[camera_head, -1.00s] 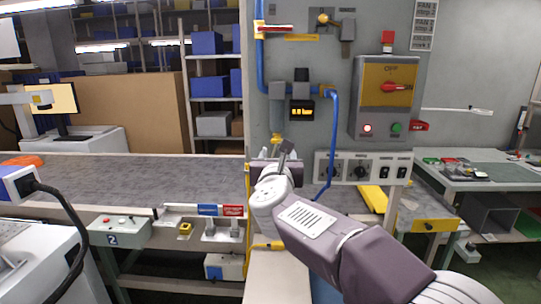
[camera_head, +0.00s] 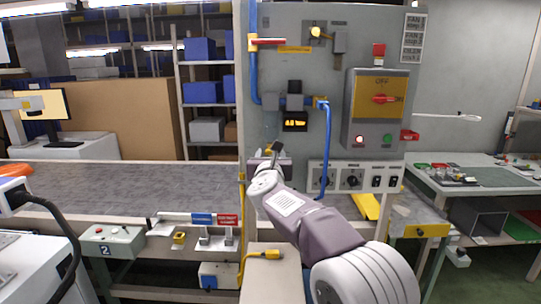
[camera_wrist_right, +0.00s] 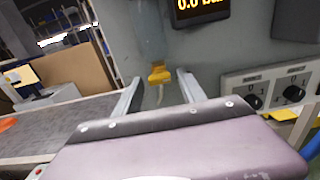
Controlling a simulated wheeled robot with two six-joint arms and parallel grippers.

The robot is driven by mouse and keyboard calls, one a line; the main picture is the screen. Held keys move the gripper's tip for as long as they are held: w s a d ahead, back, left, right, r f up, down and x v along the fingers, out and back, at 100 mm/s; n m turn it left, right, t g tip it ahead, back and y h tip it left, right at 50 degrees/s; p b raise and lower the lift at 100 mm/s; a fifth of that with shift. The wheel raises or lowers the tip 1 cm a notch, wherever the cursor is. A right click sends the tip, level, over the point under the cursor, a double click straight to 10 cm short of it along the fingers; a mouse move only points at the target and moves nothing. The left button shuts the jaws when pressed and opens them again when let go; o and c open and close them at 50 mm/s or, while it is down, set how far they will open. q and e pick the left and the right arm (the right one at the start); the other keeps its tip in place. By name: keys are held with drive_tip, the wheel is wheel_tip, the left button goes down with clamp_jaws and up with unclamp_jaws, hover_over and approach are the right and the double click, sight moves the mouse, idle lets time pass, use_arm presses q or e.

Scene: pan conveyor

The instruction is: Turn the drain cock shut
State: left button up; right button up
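The yellow drain cock (camera_wrist_right: 159,75) hangs under a translucent filter bowl (camera_wrist_right: 152,40) in the right wrist view. Its short handle looks crosswise, and a pale outlet stub points down below it. My right gripper (camera_wrist_right: 158,79) is open, one finger on each side of the cock, with gaps on both sides. I cannot tell whether the fingertips reach as far as the cock. In the head view my right gripper (camera_head: 270,152) is below the bowl (camera_head: 270,124) and hides most of the cock. My left gripper is not in view.
A pressure display (camera_head: 295,121) sits above right of the gripper, and a blue hose (camera_head: 324,150) runs down beside it. A switch panel (camera_head: 353,177) is to the right. The grey conveyor bed (camera_head: 120,185) extends left. A red-handled valve (camera_head: 267,41) is higher up.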

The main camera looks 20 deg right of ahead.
clamp_jaws()
drive_tip(key=shift+n, duration=0.3)
drive_tip(key=n, duration=0.3)
drive_tip(key=shift+n+p, duration=0.3)
drive_tip(key=shift+p, duration=0.1)
drive_tip(key=n+p, duration=0.1)
drive_tip(key=n, duration=0.3)
drive_tip(key=shift+n, duration=0.3)
drive_tip(key=n+p, duration=0.1)
drive_tip(key=n, duration=0.3)
drive_tip(key=shift+n+p, duration=0.3)
drive_tip(key=shift+p, duration=0.1)
drive_tip(key=shift+n+p, duration=0.85)
drive_tip(key=shift+n, duration=1.35)
drive_tip(key=shift+f, duration=0.1)
